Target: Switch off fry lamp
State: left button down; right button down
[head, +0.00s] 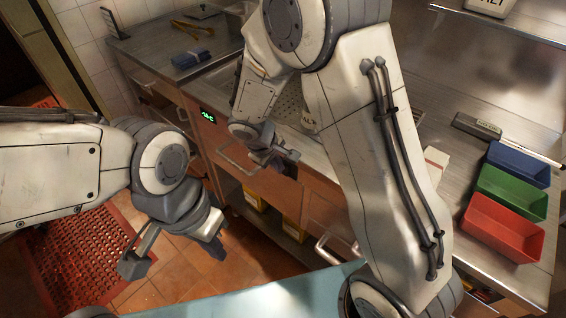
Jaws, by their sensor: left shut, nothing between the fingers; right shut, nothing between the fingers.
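I cannot make out the fry lamp or its switch in the head view; my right arm hides much of the middle of the counter. A perforated metal tray (289,108) is sunk in the counter, partly behind that arm. A small green-lit display (208,115) is on the counter's front face. My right gripper (279,160) is shut and empty, in front of the counter's front face and to the right of the display. My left gripper (178,248) is shut and empty, low at the left over the tiled floor, apart from the counter.
Blue (519,163), green (510,192) and red (501,228) bins stand on the right counter. Yellow tongs (192,28) and a dark blue item (190,58) lie on the far left counter. A red mat (80,262) covers the floor at left. Drawer handles (325,252) stick out in front.

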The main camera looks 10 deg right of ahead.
pick_arm(q)
jog(key=shift+r+p, duration=0.55)
jog(key=shift+p, duration=0.05)
pick_arm(e)
jog(key=shift+r, duration=0.85)
pick_arm(q)
jog(key=shift+s+a+r, duration=0.15)
jog(key=shift+s+r, duration=0.05)
jog(key=shift+s, duration=0.15)
pick_arm(e)
jog(key=s+a+v, duration=0.1)
jog(key=v, duration=1)
jog(key=shift+a, duration=0.25)
